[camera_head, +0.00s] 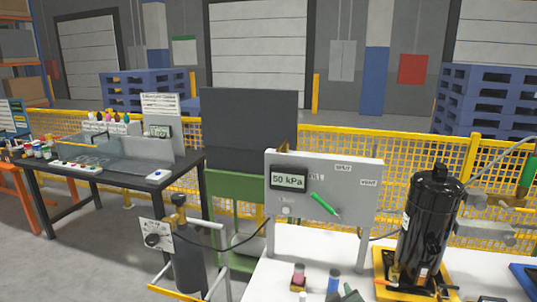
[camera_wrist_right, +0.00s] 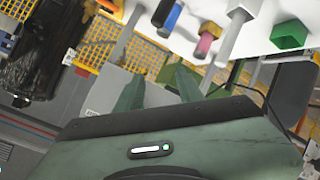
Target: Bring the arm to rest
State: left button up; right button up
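My right gripper shows in the right wrist view (camera_wrist_right: 158,88) as two dark green fingers with a clear gap between them. It is open and nothing is between the fingers. My left gripper is in neither view.
On the white table (camera_head: 277,275) stand a panel (camera_head: 355,190) reading 50 kPa, a black compressor (camera_head: 430,225) on a yellow base and a pink-topped piece (camera_head: 298,275). A green block (camera_wrist_right: 289,34) shows in the wrist view. A dark bench (camera_head: 105,178) stands left.

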jog(key=s+d+f+m+g, duration=0.3)
jog(key=s+f, duration=0.5)
jog(key=s, duration=0.6)
jog(key=s+f+g+y, duration=0.3)
jog(key=s+g, duration=0.3)
jog(key=s, duration=1.5)
jog(key=s+f+g, duration=0.2)
jog(key=s+f, duration=0.1)
jog(key=f, duration=2.5)
jog(key=s+d+f, duration=0.2)
jog(key=s+f, duration=1.2)
jog(key=s, duration=0.2)
jog(key=shift+d+g, duration=0.2)
jog(key=shift+g, duration=0.1)
